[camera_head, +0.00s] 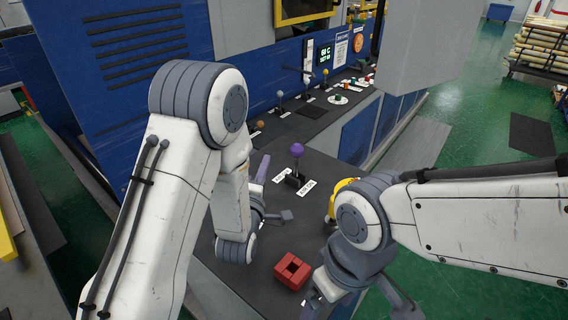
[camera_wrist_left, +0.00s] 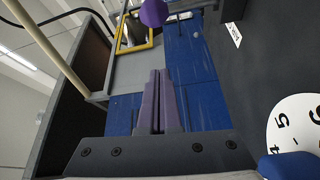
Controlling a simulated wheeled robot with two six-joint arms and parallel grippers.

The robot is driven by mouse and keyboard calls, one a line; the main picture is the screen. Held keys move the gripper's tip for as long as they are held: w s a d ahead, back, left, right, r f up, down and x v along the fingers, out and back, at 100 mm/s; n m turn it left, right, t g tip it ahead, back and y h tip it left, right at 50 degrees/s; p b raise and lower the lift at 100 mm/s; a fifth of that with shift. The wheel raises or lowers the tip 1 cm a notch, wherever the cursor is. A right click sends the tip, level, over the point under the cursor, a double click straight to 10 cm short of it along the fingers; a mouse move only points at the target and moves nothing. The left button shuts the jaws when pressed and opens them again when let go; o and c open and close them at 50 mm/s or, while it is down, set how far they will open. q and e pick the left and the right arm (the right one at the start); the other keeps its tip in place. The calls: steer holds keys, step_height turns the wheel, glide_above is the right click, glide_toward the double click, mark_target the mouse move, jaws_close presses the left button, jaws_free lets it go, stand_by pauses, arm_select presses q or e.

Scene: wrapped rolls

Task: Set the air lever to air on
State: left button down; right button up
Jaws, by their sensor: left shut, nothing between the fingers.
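The air lever (camera_head: 297,151) has a purple ball knob on a dark base, with two white labels in front of it. Its stem stands roughly upright in the head view, and I cannot tell which label it is set to. My left gripper (camera_head: 262,167) is just left of the lever, partly hidden by my own arm. In the left wrist view its purple fingers (camera_wrist_left: 158,90) are shut with nothing between them, and the purple knob (camera_wrist_left: 154,12) shows beyond the tips, apart from them. My right gripper (camera_head: 350,285) is low at the right, its fingertips not clear.
A red block (camera_head: 292,270) with a square hole lies on the dark bench top. A yellow round part (camera_head: 340,192) is partly behind my right arm. More levers and knobs (camera_head: 337,99) line the panel farther back. A numbered white dial (camera_wrist_left: 296,128) shows in the left wrist view.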

mark_target(296, 162)
arm_select(q)
steer(key=w+d+p, duration=0.3)
steer(key=w+d, duration=0.1)
steer(key=w, duration=0.2)
steer(key=shift+d, duration=0.2)
arm_select(e)
step_height(296, 162, up, 2)
steer(key=shift+r, duration=0.25)
